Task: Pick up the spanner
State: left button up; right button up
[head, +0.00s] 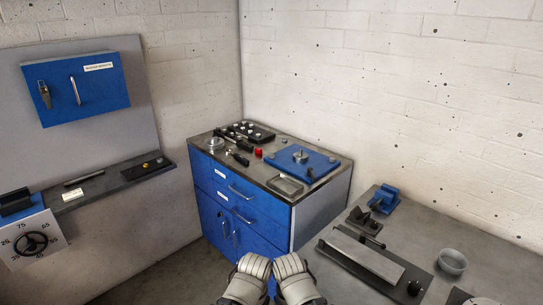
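I cannot make out the spanner for certain at this size. Small dark tools (239,158) lie on the top of the blue cabinet (270,176), left of its middle, and none is clear enough to name. My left gripper (254,265) and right gripper (290,265) are side by side at the bottom middle, in front of the blue cabinet and apart from the tools. Their fingertips are not clear, so I cannot tell whether they are open or shut. I see nothing held in them.
The cabinet top also bears a blue plate (321,160), a small tray (284,186), a black rack (246,129) and a red item (258,152). A grey bench (460,243) at right carries a blue vice (384,199) and a bowl (452,261). A blue wall box (84,88) hangs at left.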

aim_at(245, 161)
jog(key=z, duration=0.45)
jog(key=i+j+z, duration=0.4)
jog(key=j+z, duration=0.25)
jog(key=j, duration=0.15)
jog(key=i+j, duration=0.15)
jog(key=j, duration=0.3)
jog(key=i+j+z, duration=0.15)
jog(key=j, duration=0.3)
jog(key=i+j, duration=0.1)
jog(key=j, duration=0.35)
jog(key=i+j+z, duration=0.1)
jog(key=j, duration=0.35)
jog(key=i+j+z, duration=0.1)
jog(key=j, duration=0.35)
